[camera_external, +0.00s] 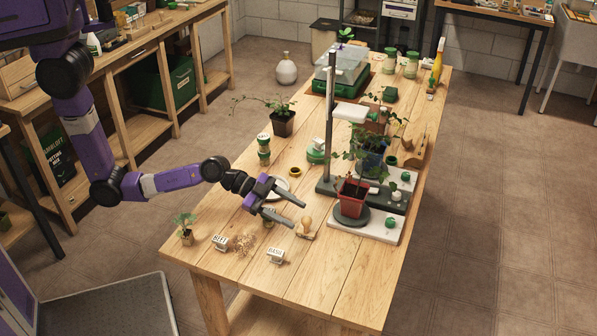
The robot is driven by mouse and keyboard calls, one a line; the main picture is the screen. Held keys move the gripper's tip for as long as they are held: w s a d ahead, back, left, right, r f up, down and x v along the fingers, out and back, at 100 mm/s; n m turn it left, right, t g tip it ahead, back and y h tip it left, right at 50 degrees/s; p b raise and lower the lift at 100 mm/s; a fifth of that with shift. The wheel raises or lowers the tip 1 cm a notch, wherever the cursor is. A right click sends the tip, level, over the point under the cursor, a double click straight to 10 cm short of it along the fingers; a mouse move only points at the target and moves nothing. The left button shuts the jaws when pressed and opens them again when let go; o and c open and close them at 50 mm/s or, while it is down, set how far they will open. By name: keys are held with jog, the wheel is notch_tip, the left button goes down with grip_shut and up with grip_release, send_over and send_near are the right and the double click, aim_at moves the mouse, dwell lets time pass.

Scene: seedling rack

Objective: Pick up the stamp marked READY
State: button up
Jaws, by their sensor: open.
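A stamp with a rounded wooden handle (307,226) stands upright near the front of the wooden table, right of my gripper. Any marking on it is too small to read, so I cannot tell whether it says READY. My gripper (297,214) is open and empty. Its two fingers point right, toward the stamp's handle, and appear apart from it. The exact height of the fingers above the table is hard to judge.
Small lettered blocks stand at the front left (220,242) and front middle (276,256). A seedling pot (186,237) is further left. A red pot (351,198) stands right of the stamp on a white-based stand. The front right tabletop is clear.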

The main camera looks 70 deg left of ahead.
aim_at(306, 221)
jog(key=shift+a+f+p+x, duration=0.1)
jog(key=shift+p+x, duration=0.05)
jog(key=shift+x, duration=0.7)
jog(key=shift+a+f+p+x, duration=0.1)
jog(key=shift+f+x, duration=0.05)
jog(key=shift+x, duration=0.75)
jog(key=shift+a+f+p+x, duration=0.1)
jog(key=shift+p+x, duration=0.05)
jog(key=shift+x, duration=0.7)
jog(key=shift+w, duration=0.1)
jog(key=shift+c, duration=0.3)
grip_shut()
